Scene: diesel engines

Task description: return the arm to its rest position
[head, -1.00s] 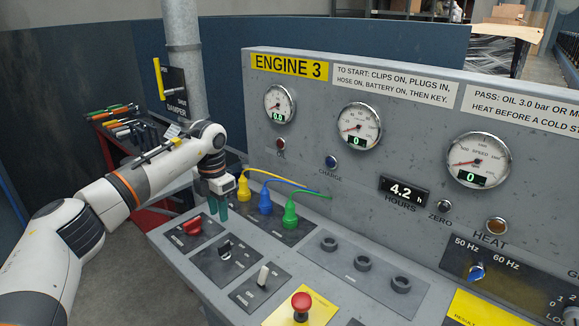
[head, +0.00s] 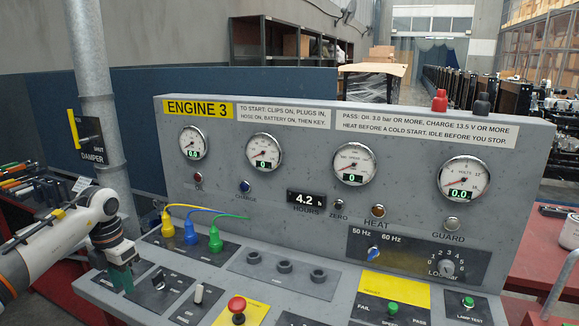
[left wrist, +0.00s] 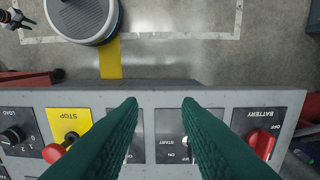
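My left gripper (head: 121,278) hangs at the near left end of the engine panel's sloped desk (head: 228,254) in the head view. It hides the spot where the red battery knob stood. In the left wrist view my left gripper's green fingers (left wrist: 160,102) are apart, with nothing held between them. The start switch plate (left wrist: 172,128) lies below, between and beyond the fingers. The red battery knob (left wrist: 262,143) is right of the fingers, the red stop button (left wrist: 55,152) left. A small dark forked part at the wrist view's top left may be my right gripper; its state is unclear.
Yellow, blue and green plugs (head: 191,233) stand in the desk with cables attached. The upright gauge panel (head: 310,180) rises behind. A grey pipe (head: 95,95) and a tool bench stand at left. Bare floor (left wrist: 180,60) lies before the desk.

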